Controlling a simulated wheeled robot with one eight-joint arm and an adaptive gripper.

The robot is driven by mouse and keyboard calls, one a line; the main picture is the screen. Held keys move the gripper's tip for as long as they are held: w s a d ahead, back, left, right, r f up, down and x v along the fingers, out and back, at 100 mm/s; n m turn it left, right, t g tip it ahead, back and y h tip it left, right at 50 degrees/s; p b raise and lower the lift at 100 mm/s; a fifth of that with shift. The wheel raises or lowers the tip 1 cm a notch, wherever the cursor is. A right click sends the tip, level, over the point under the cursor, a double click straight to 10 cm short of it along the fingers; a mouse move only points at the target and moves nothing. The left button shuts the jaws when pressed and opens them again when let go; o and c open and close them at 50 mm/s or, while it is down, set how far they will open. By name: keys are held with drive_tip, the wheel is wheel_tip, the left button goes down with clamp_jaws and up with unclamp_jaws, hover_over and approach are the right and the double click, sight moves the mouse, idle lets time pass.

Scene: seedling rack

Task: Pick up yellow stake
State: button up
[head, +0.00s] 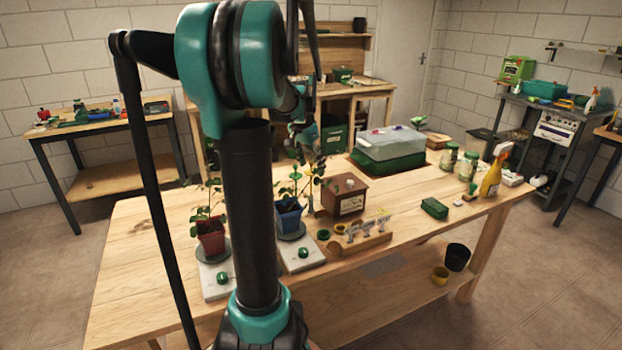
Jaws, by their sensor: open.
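A small yellow piece (382,213) shows at the back right of the wooden label holder (372,246) on the bench; it may be the yellow stake, but it is too small to be sure. Several pale labels stand upright in the holder. My gripper (304,152) is open, small in the picture and partly hidden behind my arm. It appears above and behind the plant in the blue pot (289,217), left of the label holder. I cannot tell its exact height.
A plant in a red pot (210,237) stands left of my arm. A brown box (345,194) is behind the holder. A green-based propagator (388,166), a green block (434,208) and a yellow spray bottle (491,178) stand further right. The bench's left end is clear.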

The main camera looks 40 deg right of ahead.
sight(312, 171)
drive_tip(key=shift+x, duration=2.65)
drive_tip(key=shift+a, duration=0.15)
drive_tip(key=shift+c, duration=0.2)
drive_tip(key=c, duration=0.8)
drive_tip(key=shift+c, duration=0.2)
